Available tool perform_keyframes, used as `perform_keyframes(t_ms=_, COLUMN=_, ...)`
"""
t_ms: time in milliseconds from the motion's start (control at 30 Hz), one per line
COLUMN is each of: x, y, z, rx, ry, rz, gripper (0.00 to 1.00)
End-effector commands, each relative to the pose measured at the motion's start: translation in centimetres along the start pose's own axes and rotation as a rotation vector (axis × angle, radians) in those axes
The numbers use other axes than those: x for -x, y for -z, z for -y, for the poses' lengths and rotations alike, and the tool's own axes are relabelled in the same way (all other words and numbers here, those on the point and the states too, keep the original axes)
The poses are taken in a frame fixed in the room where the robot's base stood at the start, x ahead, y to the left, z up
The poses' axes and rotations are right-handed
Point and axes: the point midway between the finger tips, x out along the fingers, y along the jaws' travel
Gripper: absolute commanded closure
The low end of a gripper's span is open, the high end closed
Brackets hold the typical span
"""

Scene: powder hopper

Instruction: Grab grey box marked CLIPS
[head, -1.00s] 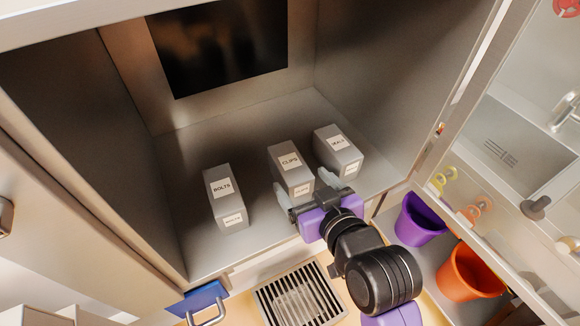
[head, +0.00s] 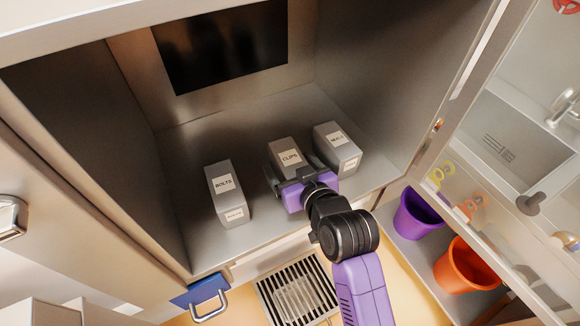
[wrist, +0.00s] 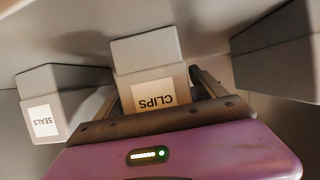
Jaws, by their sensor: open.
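The grey box marked CLIPS (head: 287,150) stands on the shelf floor between two similar grey boxes. In the wrist view the CLIPS box (wrist: 148,58) sits between the two fingers, its label upside down. My gripper (head: 290,172) is open, with one finger along each side of the box's near part. In the wrist view my gripper (wrist: 160,92) shows a finger on either side, and I cannot tell whether they touch the box. The purple gripper body hides the near lower part of the box.
The SEALS box (head: 345,155) stands close on the right, beside the right finger. The BOLTS box (head: 225,205) stands to the left with a clear gap. The compartment's right wall (head: 385,90) is near. Purple (head: 418,218) and orange (head: 468,265) buckets are outside, lower right.

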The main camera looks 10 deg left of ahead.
Motion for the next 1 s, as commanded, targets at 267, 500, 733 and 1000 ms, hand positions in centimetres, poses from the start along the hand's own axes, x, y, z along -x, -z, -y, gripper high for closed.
perform_keyframes(t_ms=267, x=0.0, y=0.0, z=0.0, rx=0.000, ry=0.000, rz=0.000, gripper=0.58)
perform_keyframes(t_ms=500, x=0.1, y=0.1, z=0.0, rx=0.000, ry=0.000, rz=-0.002, gripper=0.98)
perform_keyframes(t_ms=733, x=0.1, y=0.2, z=0.0, rx=0.000, ry=0.000, rz=-0.003, gripper=0.98)
perform_keyframes(t_ms=1000, x=0.9, y=2.3, z=-0.1, rx=0.000, ry=-0.001, rz=-0.007, gripper=0.98)
